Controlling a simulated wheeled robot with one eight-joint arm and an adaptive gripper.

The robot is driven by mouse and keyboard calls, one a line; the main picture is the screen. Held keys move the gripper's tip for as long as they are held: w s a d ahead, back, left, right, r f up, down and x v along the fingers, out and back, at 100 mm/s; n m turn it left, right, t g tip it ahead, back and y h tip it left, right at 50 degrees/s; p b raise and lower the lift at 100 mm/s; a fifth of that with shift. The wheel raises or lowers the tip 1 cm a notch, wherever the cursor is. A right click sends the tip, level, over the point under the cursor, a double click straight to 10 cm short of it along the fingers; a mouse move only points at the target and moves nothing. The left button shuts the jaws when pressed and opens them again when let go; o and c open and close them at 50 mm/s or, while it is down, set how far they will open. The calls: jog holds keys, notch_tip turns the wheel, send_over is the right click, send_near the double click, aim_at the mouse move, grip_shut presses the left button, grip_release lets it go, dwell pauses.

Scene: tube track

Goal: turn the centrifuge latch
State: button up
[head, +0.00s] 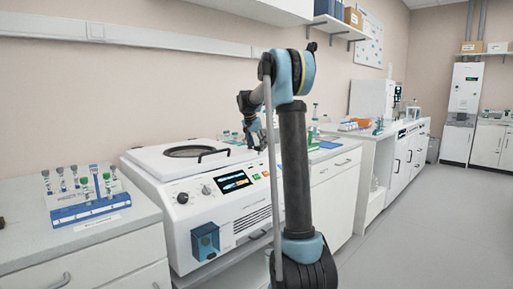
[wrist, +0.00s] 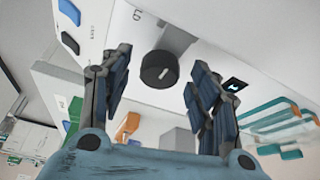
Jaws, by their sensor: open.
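The white centrifuge (head: 195,225) stands on the left bench with a round dark window in its lid and a black lid handle (head: 214,154). A black knob (head: 182,197) is at the left of its front panel, left of a lit screen (head: 233,181). My gripper (head: 256,138) is above the right side of the centrifuge, partly behind my arm. In the wrist view, my gripper (wrist: 157,60) is open and empty. A round black knob (wrist: 159,69) with a pale mark shows between and beyond its fingers, with no contact visible. I cannot tell whether it is the same knob, or whether it is the latch.
A blue tube rack (head: 90,208) with several capped tubes stands left of the centrifuge. A teal rack-like object (wrist: 275,120) shows at right in the wrist view. More benches (head: 345,160) with labware run to the right. The grey floor (head: 425,230) is clear at right.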

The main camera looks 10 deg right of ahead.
jog(key=c, duration=1.1)
jog(key=shift+o, duration=0.2)
jog(key=shift+n, duration=0.4)
jog(key=n, duration=0.2)
jog(key=n+t+y, duration=0.1)
jog(key=shift+s+d+n, duration=0.1)
jog(key=shift+d+n, duration=0.1)
jog(key=shift+n, duration=0.2)
jog(key=n+y, duration=0.1)
jog(key=n, duration=0.1)
jog(key=n+y, duration=0.1)
jog(key=n, duration=0.1)
jog(key=shift+d+n, duration=0.2)
jog(key=shift+n, duration=0.1)
jog(key=n+y, duration=0.2)
jog(key=n, duration=0.2)
jog(key=shift+d, duration=0.2)
jog(key=n+g+y, duration=0.1)
jog(key=n, duration=0.3)
jog(key=shift+d+n, duration=0.1)
jog(key=shift+n, duration=0.2)
jog(key=shift+g, duration=0.3)
